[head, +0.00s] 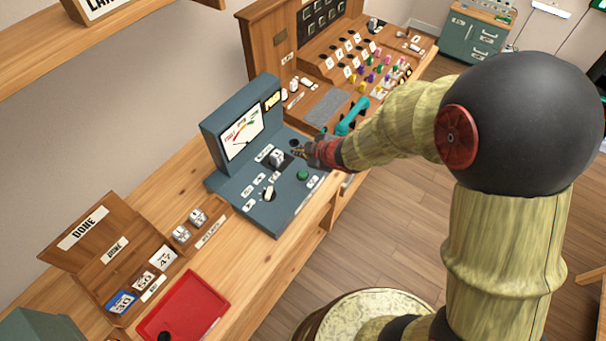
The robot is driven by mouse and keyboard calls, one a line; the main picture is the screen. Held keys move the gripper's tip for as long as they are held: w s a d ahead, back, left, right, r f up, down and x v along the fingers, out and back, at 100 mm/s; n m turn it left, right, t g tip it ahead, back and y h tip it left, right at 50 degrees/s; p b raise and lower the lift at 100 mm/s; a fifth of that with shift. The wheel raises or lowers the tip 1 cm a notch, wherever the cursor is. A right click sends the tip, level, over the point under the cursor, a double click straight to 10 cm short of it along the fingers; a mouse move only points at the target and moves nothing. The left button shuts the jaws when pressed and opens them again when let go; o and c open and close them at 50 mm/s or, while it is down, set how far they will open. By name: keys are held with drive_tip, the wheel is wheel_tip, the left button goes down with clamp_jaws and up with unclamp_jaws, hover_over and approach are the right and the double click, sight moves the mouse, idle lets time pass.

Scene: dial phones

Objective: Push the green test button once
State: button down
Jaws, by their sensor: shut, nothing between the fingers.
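The green test button (302,175) is a small round button on the sloped front panel of the grey-blue tester box (230,188). It sits near the panel's right side, with a small white label beside it. My gripper (298,152) is shut and empty, over the upper right part of the same panel. In the picture it is above the green button and apart from it. Its exact height over the panel is hard to tell. The box's upright part carries a white dial meter (242,131).
A white knob block (277,157) and a pale switch (268,192) stand on the panel. A wooden switchboard (350,60) with a teal handset (352,117) is behind. A red tray (185,305) and wooden DONE rack (110,250) are at the front left.

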sight(301, 175)
idle(0.4)
wheel_tip(301, 175, down, 9)
drive_tip(key=b, duration=0.8)
drive_tip(key=shift+r+b, duration=0.15)
drive_tip(key=shift+b, duration=0.15)
idle(0.9)
drive_tip(key=shift+f, duration=0.4)
drive_tip(key=shift+f+b, duration=0.5)
drive_tip(key=shift+b, duration=0.15)
idle(0.6)
drive_tip(key=shift+r+p, duration=0.95)
drive_tip(key=shift+p, duration=0.05)
